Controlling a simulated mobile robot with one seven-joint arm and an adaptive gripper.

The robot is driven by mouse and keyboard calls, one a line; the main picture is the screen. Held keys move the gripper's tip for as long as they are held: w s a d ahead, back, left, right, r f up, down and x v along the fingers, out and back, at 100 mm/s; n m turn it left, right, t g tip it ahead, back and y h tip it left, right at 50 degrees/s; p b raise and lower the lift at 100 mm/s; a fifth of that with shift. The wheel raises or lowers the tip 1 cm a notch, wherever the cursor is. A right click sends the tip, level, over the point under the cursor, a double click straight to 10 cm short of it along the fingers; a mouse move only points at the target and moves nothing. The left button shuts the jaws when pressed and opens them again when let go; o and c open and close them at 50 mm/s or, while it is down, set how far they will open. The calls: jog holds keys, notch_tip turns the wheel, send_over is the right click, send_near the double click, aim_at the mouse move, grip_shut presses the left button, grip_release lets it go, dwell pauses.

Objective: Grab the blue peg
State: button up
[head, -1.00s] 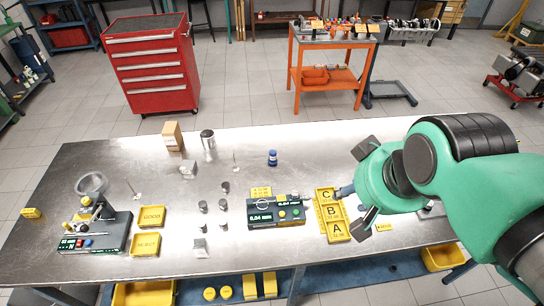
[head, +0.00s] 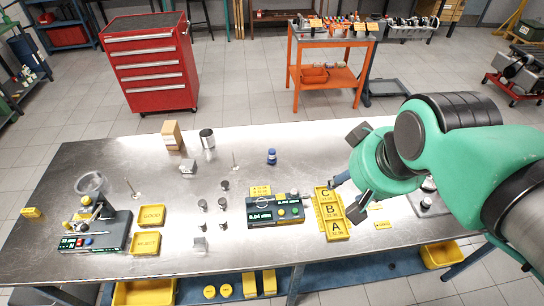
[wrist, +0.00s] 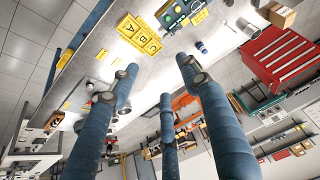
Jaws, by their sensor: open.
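A small blue cylinder (head: 272,157) with a pale band stands upright on the metal workbench (head: 310,145), behind the green gauge box. It is the only small blue upright thing on the bench, but I cannot tell for sure that it is the peg. It also shows as a small dark blue shape in the wrist view (wrist: 201,47). My gripper (head: 346,175) is open and empty over the right part of the bench, to the right of the blue cylinder and apart from it. Its blue-grey fingers (wrist: 155,90) are spread wide in the wrist view.
The gauge box (head: 277,212) and yellow A-B-C tray (head: 334,229) lie between me and the bench's middle. Several small metal cylinders (head: 223,203), yellow trays (head: 152,215) and a tan box (head: 171,135) stand farther left. The bench around the blue cylinder is clear.

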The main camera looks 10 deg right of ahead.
jog(key=w+a+r+n+g+p, duration=0.1)
jog(key=w+a+r+n+p, duration=0.15)
jog(key=w, duration=1.15)
jog(key=n+g+p, duration=0.3)
jog(key=g+p, duration=0.1)
jog(key=p, duration=0.6)
send_over(272, 151)
notch_tip(272, 151, down, 24)
jog(key=shift+w+f, duration=0.1)
jog(key=shift+f, duration=0.15)
jog(key=shift+f, duration=4.15)
jog(key=shift+f, duration=0.1)
